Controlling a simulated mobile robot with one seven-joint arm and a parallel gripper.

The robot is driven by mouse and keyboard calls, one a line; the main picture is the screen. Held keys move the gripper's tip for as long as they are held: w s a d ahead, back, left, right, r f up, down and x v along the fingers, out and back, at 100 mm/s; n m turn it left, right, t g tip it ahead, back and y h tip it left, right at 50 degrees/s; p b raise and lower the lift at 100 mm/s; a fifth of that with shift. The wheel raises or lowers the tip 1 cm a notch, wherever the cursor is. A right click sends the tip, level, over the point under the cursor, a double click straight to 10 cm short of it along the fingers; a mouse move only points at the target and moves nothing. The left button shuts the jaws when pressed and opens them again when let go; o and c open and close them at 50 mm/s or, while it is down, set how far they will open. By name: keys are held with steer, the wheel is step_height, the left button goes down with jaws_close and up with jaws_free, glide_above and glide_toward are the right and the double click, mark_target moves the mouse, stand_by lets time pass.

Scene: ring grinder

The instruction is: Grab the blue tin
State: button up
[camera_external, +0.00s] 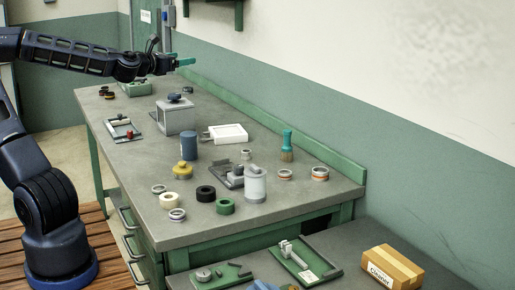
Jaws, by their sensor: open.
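The blue tin (190,146) is a dark blue cylinder standing upright on the grey workbench (150,185), near its middle. My gripper (181,61) is at the end of my outstretched arm, above the far end of the bench. It is open, with teal fingertips, and nothing shows between them. It is well apart from the tin, farther back in the picture. The tin's side and top are in plain view.
A yellow object (183,169), several tape rolls (206,193) and a pale canister (255,186) stand in front. A green wall ledge (270,125) runs along the back.

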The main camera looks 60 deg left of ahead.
mark_target(180, 148)
steer(key=shift+n+y, duration=0.4)
steer(key=shift+n, duration=0.2)
steer(key=f, duration=1)
steer(key=s+a+f, duration=0.1)
steer(key=f, duration=1)
steer(key=a+f, duration=0.1)
steer(key=f, duration=1)
steer(key=shift+s+f, duration=0.2)
steer(key=shift+s, duration=0.2)
steer(key=shift+w+f, duration=0.2)
steer(key=shift+f, duration=0.05)
steer(key=shift+x, duration=3.55)
steer(key=shift+r, duration=0.2)
steer(key=c, duration=1.2)
steer(key=shift+o, duration=0.2)
